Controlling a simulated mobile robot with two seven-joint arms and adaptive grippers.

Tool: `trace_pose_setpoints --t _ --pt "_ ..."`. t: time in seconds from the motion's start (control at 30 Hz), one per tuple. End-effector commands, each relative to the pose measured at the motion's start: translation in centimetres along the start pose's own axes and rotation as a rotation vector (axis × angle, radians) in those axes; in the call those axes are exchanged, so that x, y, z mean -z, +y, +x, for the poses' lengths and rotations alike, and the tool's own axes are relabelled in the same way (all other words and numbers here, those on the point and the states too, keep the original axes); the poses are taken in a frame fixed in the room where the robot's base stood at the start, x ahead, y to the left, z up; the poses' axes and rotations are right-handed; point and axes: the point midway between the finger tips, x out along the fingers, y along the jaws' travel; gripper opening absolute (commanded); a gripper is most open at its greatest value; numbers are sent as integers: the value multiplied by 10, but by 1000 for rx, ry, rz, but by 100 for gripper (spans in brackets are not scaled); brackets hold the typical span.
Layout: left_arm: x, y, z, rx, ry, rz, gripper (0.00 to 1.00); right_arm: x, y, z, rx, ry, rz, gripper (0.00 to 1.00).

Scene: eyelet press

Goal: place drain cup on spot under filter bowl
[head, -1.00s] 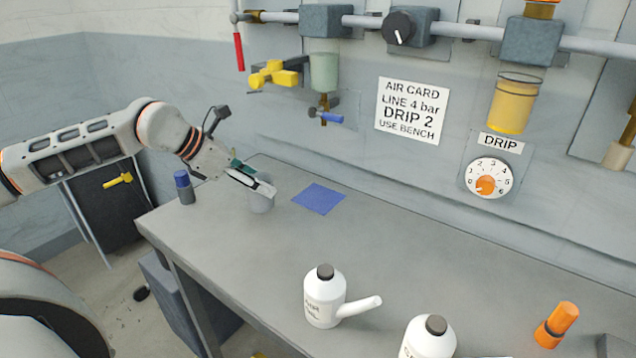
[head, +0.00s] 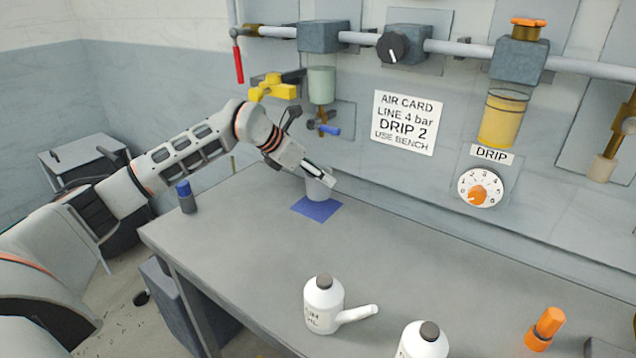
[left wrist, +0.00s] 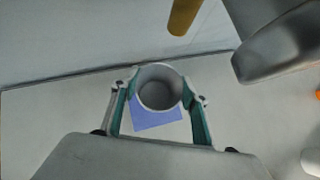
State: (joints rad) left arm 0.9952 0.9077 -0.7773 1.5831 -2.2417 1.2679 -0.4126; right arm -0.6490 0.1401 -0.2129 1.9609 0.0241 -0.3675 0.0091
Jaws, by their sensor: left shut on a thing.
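The drain cup (head: 317,187) is a grey, open-topped cup, and it looks empty in the left wrist view (left wrist: 160,88). My left gripper (head: 322,176) is shut on it, with one finger on each side of the cup (left wrist: 158,95). The cup is upright over the back part of the blue square spot (head: 316,210) on the bench; I cannot tell if it touches. The spot shows in front of the cup in the left wrist view (left wrist: 157,120). The filter bowl (head: 321,86) hangs on the wall above, with a blue-handled drain valve (head: 327,129) below it. My right gripper is not in view.
The middle of the grey bench (head: 420,240) is clear. A yellow valve (head: 274,88) sticks out at upper left.

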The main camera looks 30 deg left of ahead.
Motion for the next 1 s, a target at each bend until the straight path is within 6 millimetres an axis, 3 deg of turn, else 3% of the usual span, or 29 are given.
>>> trace_pose_setpoints --t 0.23,0.63,0.67,0.7,1.0 --pt "22 0 22 1 1 -1 19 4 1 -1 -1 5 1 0" --pt "27 0 26 0 1 -1 19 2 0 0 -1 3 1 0" --pt "26 0 25 1 1 -1 52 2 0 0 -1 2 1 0" --pt "26 0 25 1 1 -1 61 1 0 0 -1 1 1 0" --pt "26 0 25 0 1 -1 61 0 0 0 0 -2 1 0"
